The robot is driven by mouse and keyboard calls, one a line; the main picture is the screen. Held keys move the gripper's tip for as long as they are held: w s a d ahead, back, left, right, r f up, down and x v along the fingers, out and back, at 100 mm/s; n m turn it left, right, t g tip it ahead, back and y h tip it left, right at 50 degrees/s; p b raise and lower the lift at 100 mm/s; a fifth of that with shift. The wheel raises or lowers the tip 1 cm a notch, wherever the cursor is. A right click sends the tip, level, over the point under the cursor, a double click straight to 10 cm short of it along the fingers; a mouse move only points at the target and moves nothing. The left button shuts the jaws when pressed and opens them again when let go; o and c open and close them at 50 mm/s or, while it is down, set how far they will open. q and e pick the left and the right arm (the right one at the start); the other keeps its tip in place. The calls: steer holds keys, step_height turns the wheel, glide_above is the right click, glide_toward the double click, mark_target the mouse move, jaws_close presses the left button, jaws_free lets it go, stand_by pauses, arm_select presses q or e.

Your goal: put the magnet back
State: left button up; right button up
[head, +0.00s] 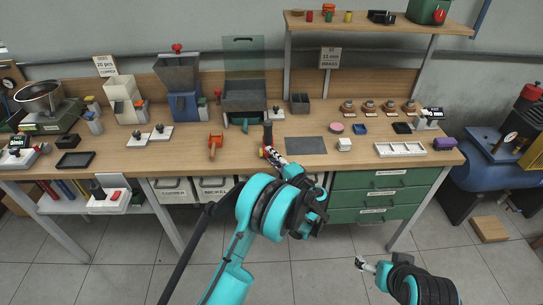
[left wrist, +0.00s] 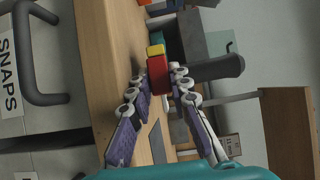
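A small red and yellow block, which I take for the magnet (left wrist: 158,75), sits between the two fingertips of my left gripper (left wrist: 159,80). The fingers flank its red part closely, and the yellow end lies beyond. In the head view my left gripper (head: 274,158) is at the front middle of the bench, with a bit of red at its tips. A dark upright cylinder (head: 267,133) shows just behind it, and also in the left wrist view (left wrist: 218,68). I cannot tell whether it joins the block. My right gripper (head: 366,264) is low at the right, before the bench; its opening is unclear.
The wooden bench (head: 200,150) carries an orange-handled tool (head: 215,145), a grey mat (head: 306,146), a white tray (head: 401,149) and a dark grey bin machine (head: 244,98). A shelf (head: 380,24) stands above. Green drawers (head: 375,197) are below the front edge.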

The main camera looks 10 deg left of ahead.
arm_select(q)
steer(key=shift+r+p, duration=0.35)
steer(key=shift+p, duration=0.2)
steer(key=p+v, duration=0.2)
steer(key=v, duration=1)
steer(key=shift+p, duration=0.35)
steer(key=shift+o, duration=0.5)
steer(key=shift+r, duration=0.15)
steer(key=o, duration=1.6)
steer(key=v, duration=0.7)
steer(key=shift+s+d, duration=0.15)
steer(key=shift+d, duration=0.05)
